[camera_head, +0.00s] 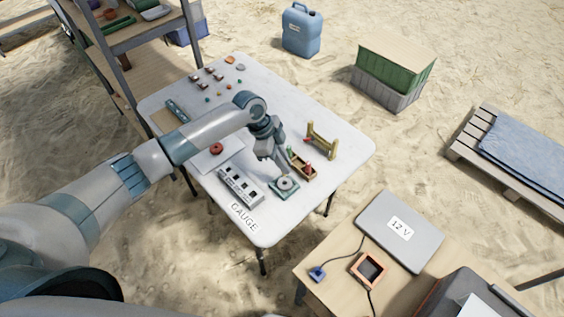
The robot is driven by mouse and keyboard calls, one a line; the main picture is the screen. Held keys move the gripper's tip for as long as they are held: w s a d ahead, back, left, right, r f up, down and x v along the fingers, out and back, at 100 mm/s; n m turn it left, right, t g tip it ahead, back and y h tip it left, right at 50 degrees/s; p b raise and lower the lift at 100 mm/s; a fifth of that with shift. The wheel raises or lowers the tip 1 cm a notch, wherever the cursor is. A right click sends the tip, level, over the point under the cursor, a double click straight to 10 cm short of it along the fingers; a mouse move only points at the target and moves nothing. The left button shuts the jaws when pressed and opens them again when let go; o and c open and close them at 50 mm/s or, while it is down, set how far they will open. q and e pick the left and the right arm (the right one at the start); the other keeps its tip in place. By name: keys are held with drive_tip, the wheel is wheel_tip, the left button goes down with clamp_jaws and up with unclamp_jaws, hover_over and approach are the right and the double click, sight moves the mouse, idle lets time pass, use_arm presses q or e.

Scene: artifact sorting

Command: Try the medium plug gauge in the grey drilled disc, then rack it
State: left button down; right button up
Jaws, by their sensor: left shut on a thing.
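The grey drilled disc (287,183) lies on a teal square base near the front right of the white table. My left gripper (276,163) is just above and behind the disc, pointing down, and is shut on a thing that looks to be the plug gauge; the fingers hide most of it. I cannot tell whether its tip is in the disc's hole. A grey rack block (240,186) with several dark holes stands left of the disc, near the "GAUGE" label (243,217). My right gripper is not in view.
An open wooden box (301,166) with a red-handled thing stands close right of my gripper, with a wooden stand (321,140) behind it. A red ring (216,149) lies on a pale sheet to the left. Several small parts (208,74) lie at the back.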

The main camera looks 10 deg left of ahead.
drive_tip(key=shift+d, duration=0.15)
